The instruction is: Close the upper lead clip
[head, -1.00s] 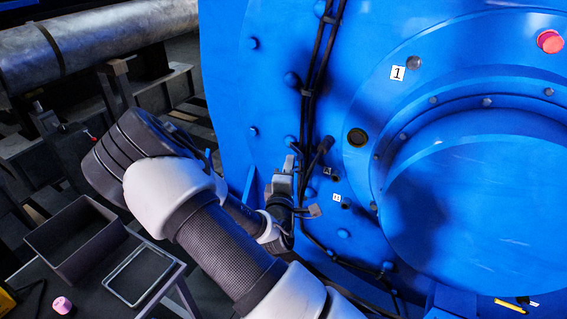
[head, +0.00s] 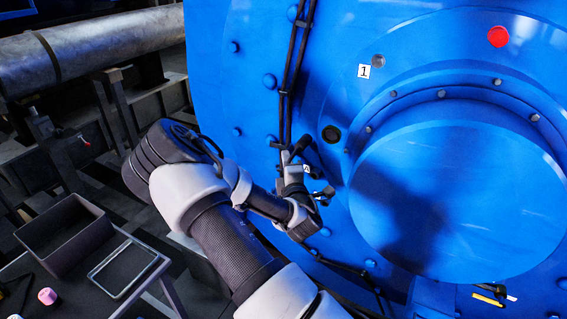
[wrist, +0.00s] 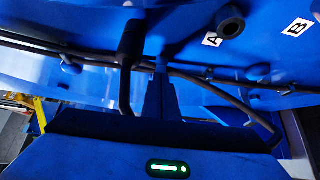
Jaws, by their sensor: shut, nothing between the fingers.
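My gripper (head: 289,158) is shut and empty, close to the face of the blue motor housing (head: 345,235). It is beside the black leads (head: 293,62) and left of the label A (head: 306,168). Dark clip-like bands sit on the leads higher up, one at mid-height (head: 283,92) and one near the top (head: 301,23); I cannot tell whether either is open. In the wrist view, the shut fingers (wrist: 161,92) point at the housing near a black lead, beside a black plug with a lead (wrist: 131,42). No clip is clearly seen there.
Labels A (wrist: 211,40) and B (wrist: 297,27) mark ports on the housing. A round dark port (head: 331,134) and a red button (head: 498,37) are on the motor face. A table with a grey bin (head: 65,240) and tray (head: 122,268) stands at lower left.

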